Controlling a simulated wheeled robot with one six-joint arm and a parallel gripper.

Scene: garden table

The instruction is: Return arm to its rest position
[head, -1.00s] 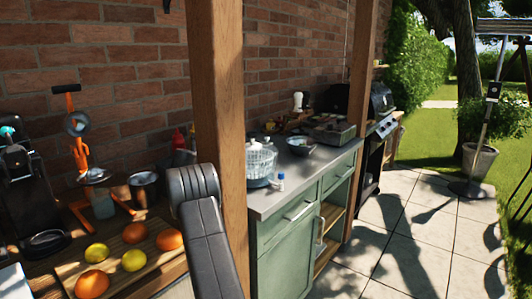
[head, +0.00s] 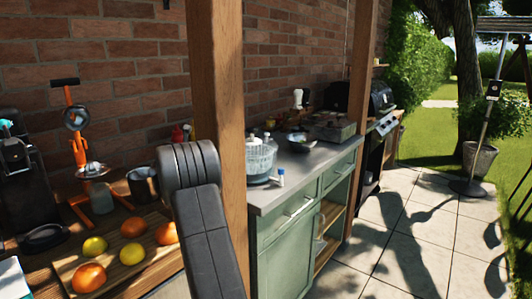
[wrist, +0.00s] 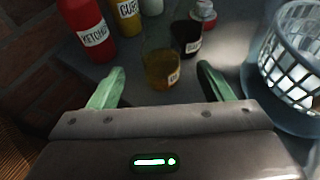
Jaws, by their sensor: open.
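My gripper (wrist: 158,90) shows in the wrist view with its two green fingers spread apart and nothing between them. Beyond the fingers stand a jar with amber contents (wrist: 162,68), a dark bottle (wrist: 188,37), a red ketchup bottle (wrist: 92,30) and a yellow bottle (wrist: 127,20). In the head view my arm rises in the lower middle, in front of the wooden post, and the gripper's fingers are hidden there.
A wooden post (head: 219,100) stands close behind my arm. A cutting board (head: 70,272) with oranges and lemons lies at left. A basket (head: 261,158) stands on the green cabinet's grey counter (head: 318,165).

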